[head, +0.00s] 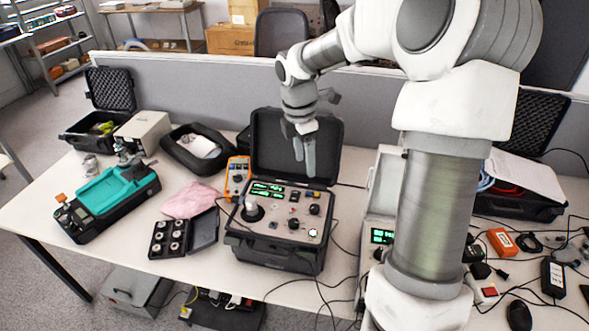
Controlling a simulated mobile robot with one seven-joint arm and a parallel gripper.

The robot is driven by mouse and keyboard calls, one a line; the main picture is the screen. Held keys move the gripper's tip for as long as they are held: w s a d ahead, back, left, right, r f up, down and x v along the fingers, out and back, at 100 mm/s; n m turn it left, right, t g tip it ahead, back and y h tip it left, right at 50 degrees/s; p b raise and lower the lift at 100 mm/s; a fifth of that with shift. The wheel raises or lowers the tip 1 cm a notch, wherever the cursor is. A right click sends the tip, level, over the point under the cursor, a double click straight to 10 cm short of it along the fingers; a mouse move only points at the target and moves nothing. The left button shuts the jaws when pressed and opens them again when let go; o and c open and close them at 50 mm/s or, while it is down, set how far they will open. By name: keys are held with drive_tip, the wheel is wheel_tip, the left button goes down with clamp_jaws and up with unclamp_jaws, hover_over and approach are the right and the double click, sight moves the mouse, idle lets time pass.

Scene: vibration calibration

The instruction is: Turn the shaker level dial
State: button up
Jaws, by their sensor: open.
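An open black calibrator case (270,255) stands on the table in the middle, lid raised at the back. Its panel carries green displays (266,189), a round shaker head (252,211) at the left and small dark knobs, one at the right (314,209) and one at the front (294,224). I cannot read which knob is the level dial. My gripper (304,160) points down in front of the raised lid, above the back right of the panel. It is open and empty, apart from the knobs.
A pink cloth (191,201) and an open black box of round parts (170,237) lie left of the case. An orange meter (237,177) stands by its back left corner. Cables run along its right side. A grey instrument (381,205) stands further right, partly behind my arm.

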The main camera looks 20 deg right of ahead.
sight(315, 207)
drive_tip(key=w+d+f+n+y, duration=0.1)
drive_tip(key=w+d+f+n, duration=0.1)
drive_tip(key=d+n, duration=0.15)
drive_tip(key=shift+m, duration=0.45)
drive_tip(key=f, duration=1.1)
drive_tip(key=d+f, duration=0.1)
drive_tip(key=f, duration=0.5)
clamp_jaws()
